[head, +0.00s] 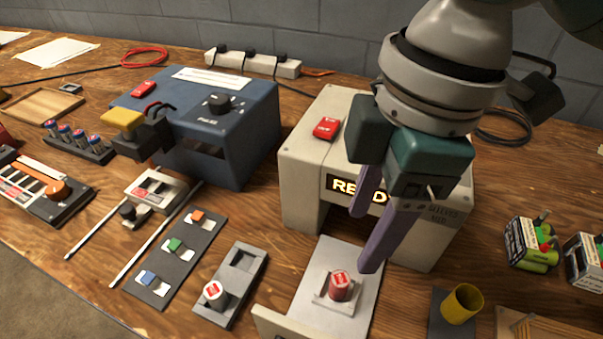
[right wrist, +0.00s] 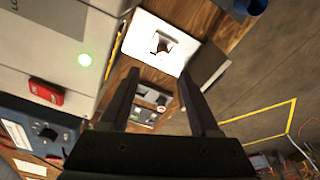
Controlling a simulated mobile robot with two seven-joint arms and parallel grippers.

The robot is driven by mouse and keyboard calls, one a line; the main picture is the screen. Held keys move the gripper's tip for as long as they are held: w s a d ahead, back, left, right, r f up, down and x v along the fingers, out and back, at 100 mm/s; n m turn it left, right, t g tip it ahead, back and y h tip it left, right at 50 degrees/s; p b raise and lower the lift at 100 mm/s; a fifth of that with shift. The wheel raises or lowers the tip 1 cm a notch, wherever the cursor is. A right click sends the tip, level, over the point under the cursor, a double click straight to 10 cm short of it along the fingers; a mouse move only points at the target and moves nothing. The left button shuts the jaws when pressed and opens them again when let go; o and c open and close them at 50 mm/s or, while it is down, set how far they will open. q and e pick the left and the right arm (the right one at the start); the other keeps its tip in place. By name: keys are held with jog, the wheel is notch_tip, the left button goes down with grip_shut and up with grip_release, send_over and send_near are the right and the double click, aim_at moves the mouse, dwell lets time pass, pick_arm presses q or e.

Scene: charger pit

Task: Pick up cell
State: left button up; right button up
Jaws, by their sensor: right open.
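A second similar cell (head: 214,293) sits in the near slot of a dark grey holder (head: 246,258). My right gripper (head: 364,240) is open and empty. Its two purplish fingers hang above the tray and in front of the machine, apart from the cell. In the right wrist view the open fingers (right wrist: 158,76) frame the wood and the holder, with the white tray (right wrist: 140,28) beyond. My left gripper is not in view.
A blue machine (head: 236,130) stands left of the cream one. A dark strip with coloured blocks (head: 174,246) lies left of the holder. A yellow cup (head: 461,304) and green battery packs (head: 530,242) stand at right. A power strip (head: 252,63) lies at the back.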

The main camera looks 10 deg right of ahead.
jog(key=b, duration=0.1)
send_over(341, 279)
jog(key=d, duration=0.1)
notch_tip(341, 279, down, 4)
jog(key=f, duration=0.2)
jog(key=f+b, duration=0.1)
jog(key=f, duration=0.2)
jog(key=shift+a+f+b, duration=0.3)
jog(key=shift+a, duration=0.1)
grip_shut()
